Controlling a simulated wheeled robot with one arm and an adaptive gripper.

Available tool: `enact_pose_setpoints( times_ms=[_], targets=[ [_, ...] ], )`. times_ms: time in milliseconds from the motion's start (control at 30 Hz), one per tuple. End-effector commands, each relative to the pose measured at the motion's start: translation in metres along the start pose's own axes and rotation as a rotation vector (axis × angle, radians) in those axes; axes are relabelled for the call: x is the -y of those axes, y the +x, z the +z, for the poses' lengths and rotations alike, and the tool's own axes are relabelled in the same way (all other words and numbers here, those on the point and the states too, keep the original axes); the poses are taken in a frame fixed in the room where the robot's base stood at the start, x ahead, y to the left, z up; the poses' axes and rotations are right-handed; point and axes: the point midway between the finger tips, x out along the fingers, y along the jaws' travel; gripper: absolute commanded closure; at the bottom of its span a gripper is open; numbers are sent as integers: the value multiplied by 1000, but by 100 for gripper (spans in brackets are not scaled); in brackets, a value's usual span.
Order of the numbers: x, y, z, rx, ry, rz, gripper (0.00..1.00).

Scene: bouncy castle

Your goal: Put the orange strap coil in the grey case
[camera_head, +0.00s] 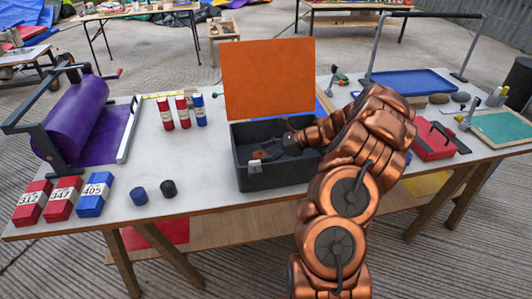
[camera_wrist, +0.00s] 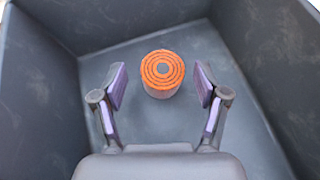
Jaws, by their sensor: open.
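The grey case (camera_head: 283,176) stands on the table with its orange lid (camera_head: 268,78) raised at the back. My gripper (camera_head: 284,146) reaches into the case from the right. In the wrist view, the orange strap coil (camera_wrist: 162,72) is inside the case, its ringed top facing the camera, and it appears to sit on the floor (camera_wrist: 150,122). My gripper's fingers (camera_wrist: 160,86) are open, one on each side of the coil, with gaps between them and it. The case walls hide the coil in the head view.
Blue (camera_head: 139,196) and black (camera_head: 168,188) coils lie left of the case. Numbered red and blue boxes (camera_head: 92,195) and a purple roll (camera_head: 74,117) are further left. A red case (camera_head: 431,141) and a blue tray (camera_head: 412,84) are at right.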

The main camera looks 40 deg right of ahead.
Motion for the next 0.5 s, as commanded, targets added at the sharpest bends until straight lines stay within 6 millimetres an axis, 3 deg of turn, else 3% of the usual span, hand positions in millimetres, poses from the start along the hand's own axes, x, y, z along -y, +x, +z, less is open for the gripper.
enact_pose_setpoints(
  times_ms=[267, 500],
  targets=[
    [0, -7, 1, 0, 0, -2, 27],
    [2, -47, 1, -1, -3, -7, 27]
  ],
)
